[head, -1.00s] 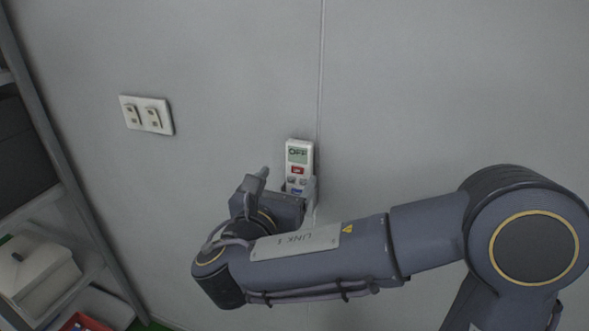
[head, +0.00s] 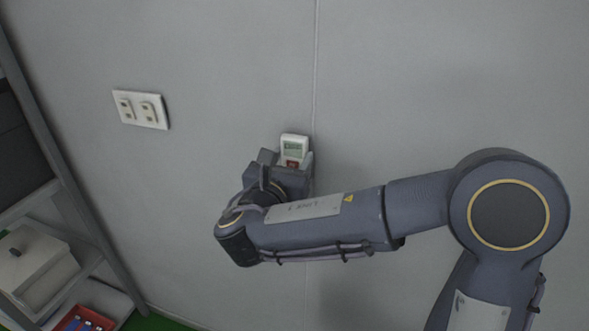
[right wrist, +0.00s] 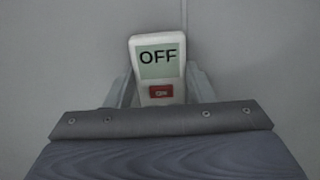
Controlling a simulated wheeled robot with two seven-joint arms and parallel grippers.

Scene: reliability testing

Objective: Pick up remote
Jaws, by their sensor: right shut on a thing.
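The white remote (head: 294,146) is at the grey wall in the middle of the head view, with a small screen and a red button. In the right wrist view the remote (right wrist: 158,58) stands upright between the fingers, and its screen reads OFF. My right gripper (head: 287,163) is shut on the remote, with one finger on each side of it. The remote's lower part is hidden behind the gripper body, and I cannot tell whether the remote still touches the wall or a holder. My left gripper is not in view.
A white double socket or switch plate (head: 140,109) is on the wall at the upper left. A metal shelf (head: 62,166) stands along the left edge, with a white box (head: 36,268) and a red bin (head: 82,321) low down. The wall right of the remote is bare.

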